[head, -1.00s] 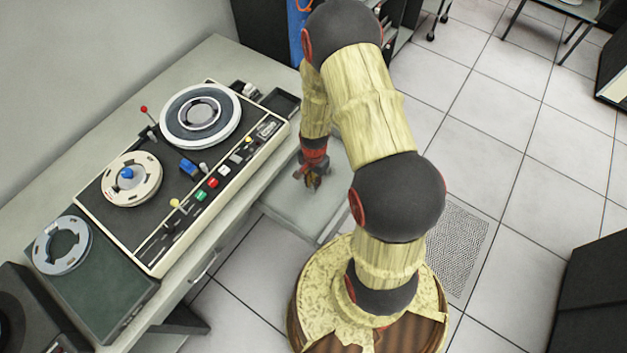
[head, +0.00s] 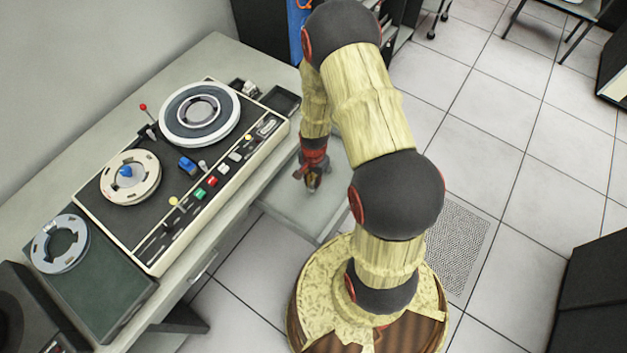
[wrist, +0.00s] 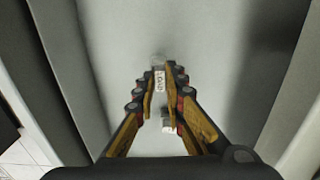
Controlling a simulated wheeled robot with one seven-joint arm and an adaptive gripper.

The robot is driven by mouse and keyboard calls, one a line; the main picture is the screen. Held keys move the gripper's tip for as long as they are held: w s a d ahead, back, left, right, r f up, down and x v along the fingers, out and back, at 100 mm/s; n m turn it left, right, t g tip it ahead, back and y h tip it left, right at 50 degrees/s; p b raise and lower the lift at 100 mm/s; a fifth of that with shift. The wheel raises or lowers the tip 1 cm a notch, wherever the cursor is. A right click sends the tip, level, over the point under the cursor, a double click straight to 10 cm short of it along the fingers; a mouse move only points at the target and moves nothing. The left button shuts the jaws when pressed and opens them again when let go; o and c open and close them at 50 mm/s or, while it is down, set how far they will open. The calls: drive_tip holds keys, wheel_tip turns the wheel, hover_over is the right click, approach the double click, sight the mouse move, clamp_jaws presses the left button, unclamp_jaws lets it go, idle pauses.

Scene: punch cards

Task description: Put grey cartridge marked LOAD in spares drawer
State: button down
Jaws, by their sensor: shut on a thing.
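My gripper (wrist: 163,88) is shut on the grey cartridge, whose pale label (wrist: 159,80) reads LOAD in the wrist view. The fingers stand on either side of the label, and most of the cartridge body is hard to make out against the grey floor. The open spares drawer (head: 287,212) sticks out from the desk front, and my gripper also shows over it in the head view (head: 312,184). In the wrist view the drawer's floor (wrist: 205,40) lies below the fingertips. I cannot tell whether the cartridge touches it.
A tape machine (head: 165,240) with reels and coloured buttons stands on the desk (head: 225,60) to the left. A grey ring (head: 62,244) lies on a dark green surface. In the wrist view, a drawer side wall (wrist: 58,60) runs along the left.

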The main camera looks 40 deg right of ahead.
drive_tip(key=shift+f+b, duration=0.8)
drive_tip(key=shift+f, duration=0.4)
drive_tip(key=c, duration=1.8)
unclamp_jaws()
drive_tip(key=shift+o, duration=0.2)
drive_tip(key=shift+c, duration=0.3)
drive_tip(key=shift+c, duration=0.7)
drive_tip(key=shift+r, duration=0.1)
drive_tip(key=shift+r+p, duration=3)
drive_tip(key=shift+r, duration=1)
